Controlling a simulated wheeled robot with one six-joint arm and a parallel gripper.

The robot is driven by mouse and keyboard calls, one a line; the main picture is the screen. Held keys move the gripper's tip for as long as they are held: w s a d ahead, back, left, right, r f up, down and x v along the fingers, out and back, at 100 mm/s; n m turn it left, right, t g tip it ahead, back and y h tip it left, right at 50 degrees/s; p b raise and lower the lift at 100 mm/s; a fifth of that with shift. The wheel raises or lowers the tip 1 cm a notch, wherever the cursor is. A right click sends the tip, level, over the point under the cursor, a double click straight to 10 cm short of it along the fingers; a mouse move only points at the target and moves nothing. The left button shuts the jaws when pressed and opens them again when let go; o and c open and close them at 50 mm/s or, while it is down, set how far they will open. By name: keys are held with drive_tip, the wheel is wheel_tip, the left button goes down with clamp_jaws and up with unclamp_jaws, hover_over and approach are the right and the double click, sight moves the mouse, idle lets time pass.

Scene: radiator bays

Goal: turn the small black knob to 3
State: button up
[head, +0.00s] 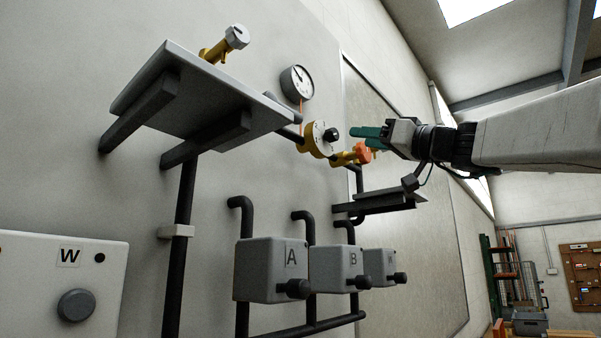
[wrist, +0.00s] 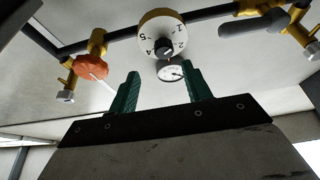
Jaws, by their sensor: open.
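The small black knob (head: 331,134) sits at the centre of a pale numbered dial (head: 318,130) on a yellow body on the pipe. In the wrist view the knob (wrist: 165,47) lies beyond the fingertips, with the dial (wrist: 158,25) around it. Figures such as 5, 4 and 2 can be read, but where the knob points is not clear. My gripper (head: 356,138) has green fingers. In the wrist view my gripper (wrist: 164,80) is open and empty, its fingers apart on either side of the line to the knob and not touching it.
An orange handle (wrist: 92,66) on a yellow valve is close beside the dial. A round gauge (head: 297,82) is on the wall above. A grey shelf (head: 190,90) juts out to the left. Boxes A (head: 270,270) and B (head: 335,268) with black knobs are below.

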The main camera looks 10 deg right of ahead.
sight(336, 134)
drive_tip(key=x, duration=0.8)
drive_tip(key=shift+s+a, duration=0.2)
drive_tip(key=shift+a, duration=0.2)
drive_tip(key=c, duration=0.9)
